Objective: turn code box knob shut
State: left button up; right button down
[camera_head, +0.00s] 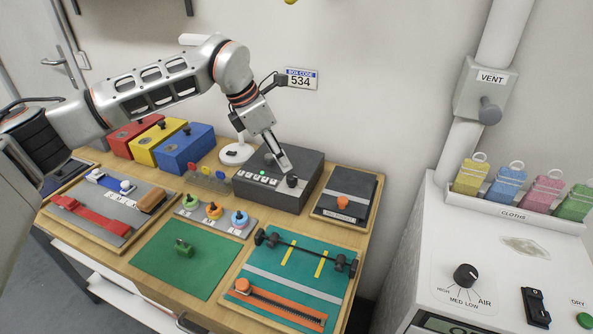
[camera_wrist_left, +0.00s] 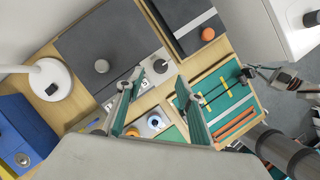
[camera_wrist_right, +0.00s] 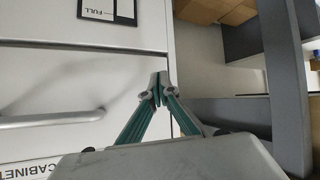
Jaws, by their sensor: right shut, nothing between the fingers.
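My left gripper (camera_head: 285,165) reaches down to this knob in the head view. In the left wrist view its fingers (camera_wrist_left: 160,82) are apart, with the knob between and just beyond the tips; contact cannot be told. My right gripper (camera_wrist_right: 160,84) is shut and empty in front of a white cabinet.
A sign (camera_head: 301,79) above the box reads BOX CODE 534. A white lamp base (camera_head: 236,154) stands left of the box. A dark tray with an orange knob (camera_head: 342,203) lies to its right. Coloured boxes (camera_head: 186,149) stand at the back left.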

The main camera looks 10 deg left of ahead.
aim_at(291, 176)
pick_arm(q)
jog(key=x, duration=0.7)
jog(key=shift+d+p, duration=0.1)
jog(key=shift+p, duration=0.2)
grip_shut()
